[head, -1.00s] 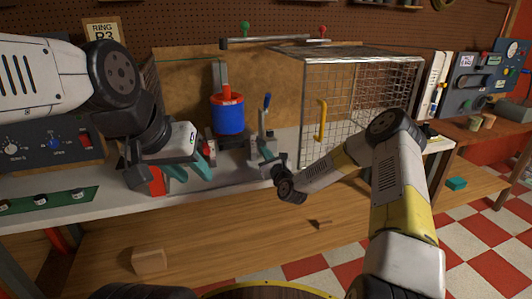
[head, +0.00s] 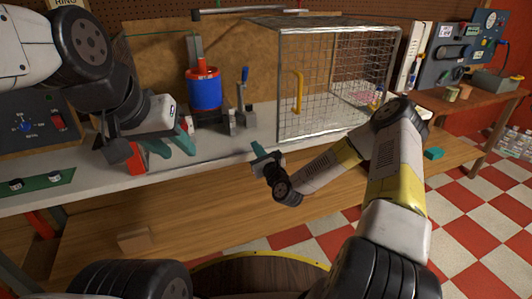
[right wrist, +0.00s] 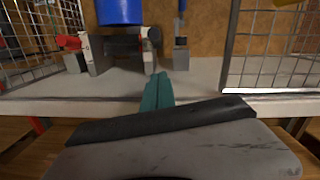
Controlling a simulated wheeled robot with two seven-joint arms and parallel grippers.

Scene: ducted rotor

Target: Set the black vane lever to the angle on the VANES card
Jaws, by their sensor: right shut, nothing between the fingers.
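I cannot make out the black vane lever or a readable VANES card. Small labels sit on the grey-blue panel (head: 455,45) at the far right of the head view, too small to read. My right gripper (head: 258,149) is shut and empty in front of the bench edge, apart from everything. Its teal fingers (right wrist: 158,91) lie together in the right wrist view, pointing at the bench. My left gripper (head: 182,137) is open over the bench at the left, beside a red block (head: 137,157). I cannot tell whether they touch.
A wooden side table (head: 480,100) lies further right.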

